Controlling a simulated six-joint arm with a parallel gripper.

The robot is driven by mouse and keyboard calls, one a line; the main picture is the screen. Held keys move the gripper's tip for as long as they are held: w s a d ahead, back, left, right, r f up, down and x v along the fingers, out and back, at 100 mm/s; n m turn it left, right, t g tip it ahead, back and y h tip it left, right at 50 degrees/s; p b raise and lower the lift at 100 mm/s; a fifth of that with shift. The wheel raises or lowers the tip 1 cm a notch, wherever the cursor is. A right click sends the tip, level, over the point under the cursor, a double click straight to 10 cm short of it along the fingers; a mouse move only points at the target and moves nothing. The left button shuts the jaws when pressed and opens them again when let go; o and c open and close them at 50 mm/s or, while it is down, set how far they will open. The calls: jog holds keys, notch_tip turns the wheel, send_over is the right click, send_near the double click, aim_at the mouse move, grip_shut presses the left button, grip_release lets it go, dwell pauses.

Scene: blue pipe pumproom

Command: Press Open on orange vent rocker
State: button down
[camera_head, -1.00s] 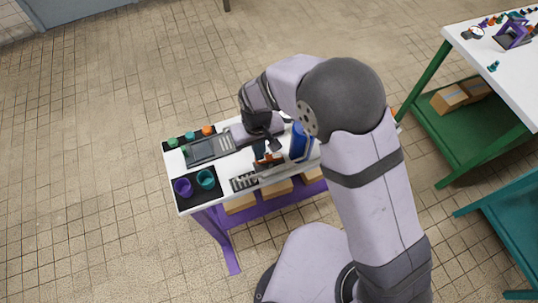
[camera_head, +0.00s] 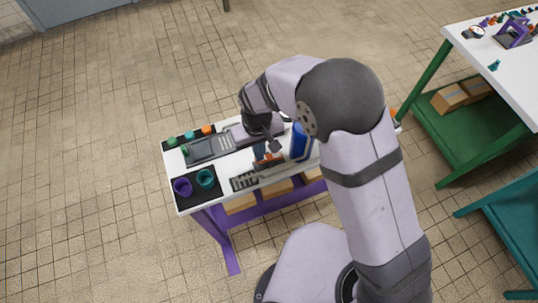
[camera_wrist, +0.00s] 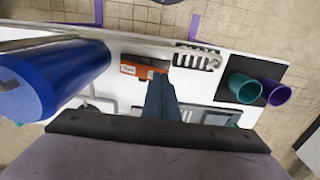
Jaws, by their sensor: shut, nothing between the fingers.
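The orange vent rocker (camera_head: 268,160) sits on the white bench top, near its front edge. In the wrist view the orange vent rocker (camera_wrist: 138,68) has a pale label at its left end; the lettering is too small to read. My gripper (camera_head: 260,155) is shut and empty, pointing down at the rocker. In the wrist view the blue-grey fingertips (camera_wrist: 160,78) overlap the rocker's right part and hide some of it. I cannot tell whether they touch it.
A blue cylinder (camera_head: 300,142) stands close to the rocker, at its right in the head view. A slotted grey rack (camera_head: 244,181), a teal cup (camera_head: 205,179) and a purple cup (camera_head: 183,187) are to the left. A grey tray (camera_head: 208,147) lies behind.

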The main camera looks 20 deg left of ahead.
jog(key=shift+f+b, duration=0.6)
jog(key=shift+f, duration=0.5)
jog(key=shift+d, duration=0.1)
jog(key=shift+r, duration=0.1)
notch_tip(320, 180, up, 8)
jog(key=p, duration=0.7)
jog(key=shift+r, duration=0.2)
dwell(0.6)
